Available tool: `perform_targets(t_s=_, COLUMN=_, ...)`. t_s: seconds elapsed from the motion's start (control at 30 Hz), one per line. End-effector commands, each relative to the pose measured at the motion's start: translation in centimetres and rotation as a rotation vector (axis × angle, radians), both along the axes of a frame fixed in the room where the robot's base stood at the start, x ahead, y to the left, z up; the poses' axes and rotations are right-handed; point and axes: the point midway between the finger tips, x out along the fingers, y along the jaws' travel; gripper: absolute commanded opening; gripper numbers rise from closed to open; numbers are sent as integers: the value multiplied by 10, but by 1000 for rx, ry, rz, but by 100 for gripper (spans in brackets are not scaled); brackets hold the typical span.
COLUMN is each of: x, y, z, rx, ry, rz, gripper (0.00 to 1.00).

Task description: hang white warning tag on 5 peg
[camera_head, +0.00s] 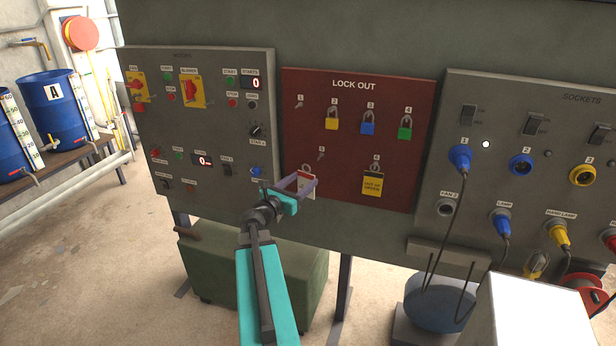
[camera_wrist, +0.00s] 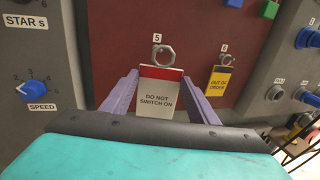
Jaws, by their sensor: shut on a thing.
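The white warning tag (camera_wrist: 158,97) has a red top band, reads "DO NOT SWITCH ON" and hangs from a metal ring (camera_wrist: 165,55). My gripper (camera_wrist: 160,80) has its purple fingers on the tag's two sides, shut on it. In the wrist view the ring lies just below the label 5 (camera_wrist: 157,37), over the peg's place. In the head view my gripper (camera_head: 307,185) holds the tag (camera_head: 305,178) upright, below and left of the 5 peg (camera_head: 320,156). I cannot tell whether the ring is around the peg.
The red lock-out board (camera_head: 340,105) holds yellow (camera_head: 332,124), blue (camera_head: 367,128) and green (camera_head: 404,132) padlocks. A yellow "OUT OF ORDER" tag (camera_head: 372,185) hangs at 6, to the right. Switch panel (camera_head: 215,140) stands left, socket panel (camera_head: 540,130) right.

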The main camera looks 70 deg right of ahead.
Motion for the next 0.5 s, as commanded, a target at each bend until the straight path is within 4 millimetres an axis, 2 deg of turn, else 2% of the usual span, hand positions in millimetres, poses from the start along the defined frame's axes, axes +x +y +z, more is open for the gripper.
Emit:
perform_targets(t_s=0.17, x=-16, y=-9, z=4, rx=-1, ry=1, rz=-16, gripper=32)
perform_targets(t_s=0.5, x=-16, y=-9, z=4, rx=-1, ry=1, rz=-16, gripper=32)
